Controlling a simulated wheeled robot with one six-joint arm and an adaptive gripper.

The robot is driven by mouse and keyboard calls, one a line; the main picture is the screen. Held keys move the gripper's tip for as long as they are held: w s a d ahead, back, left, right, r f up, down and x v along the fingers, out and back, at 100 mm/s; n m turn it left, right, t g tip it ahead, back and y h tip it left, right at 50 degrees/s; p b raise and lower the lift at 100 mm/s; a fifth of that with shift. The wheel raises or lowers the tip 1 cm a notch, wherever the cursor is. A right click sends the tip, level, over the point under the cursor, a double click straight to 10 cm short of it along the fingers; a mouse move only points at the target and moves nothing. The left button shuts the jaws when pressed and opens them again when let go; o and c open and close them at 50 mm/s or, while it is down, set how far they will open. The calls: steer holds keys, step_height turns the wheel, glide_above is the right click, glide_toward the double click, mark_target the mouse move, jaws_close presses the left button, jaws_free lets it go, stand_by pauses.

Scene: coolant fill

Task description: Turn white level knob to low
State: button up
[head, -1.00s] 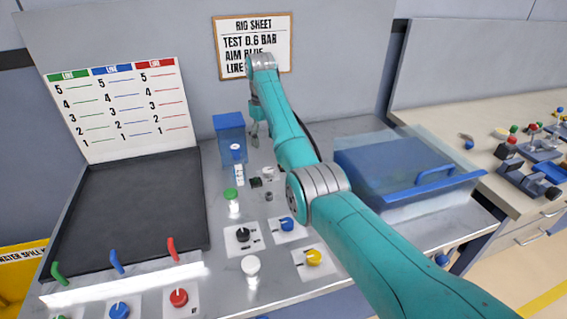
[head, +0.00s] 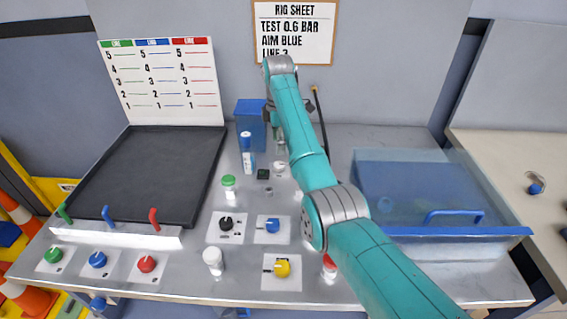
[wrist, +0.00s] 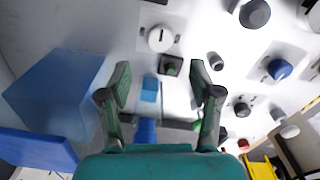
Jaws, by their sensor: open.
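The white level knob (wrist: 160,38) sits on a pale plate at the top of the wrist view, with a dark pointer mark on its face. In the head view the white knob (head: 281,168) is small, just right of a black square part and close beside my arm. My gripper (wrist: 160,82) is open and empty. Its two fingers point toward the panel, with the knob beyond the fingertips and apart from them. In the head view my arm hides much of the gripper. The scale lettering around the knob is too small to read.
A blue box (head: 251,122) stands behind a blue-capped bottle (head: 246,150); a green-capped bottle (head: 229,186) is nearer. Black (head: 227,223), blue (head: 271,225) and yellow (head: 282,268) knobs lie in front. A clear-lidded blue bin (head: 430,195) is at right.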

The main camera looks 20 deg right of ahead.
mark_target(279, 164)
step_height(279, 164, down, 9)
steer(key=shift+r, duration=0.1)
stand_by(0.3)
steer(key=c, duration=1.1)
steer(key=shift+c, duration=0.2)
steer(key=shift+n, duration=0.3)
steer(key=n, duration=1.1)
steer(key=shift+n, duration=0.4)
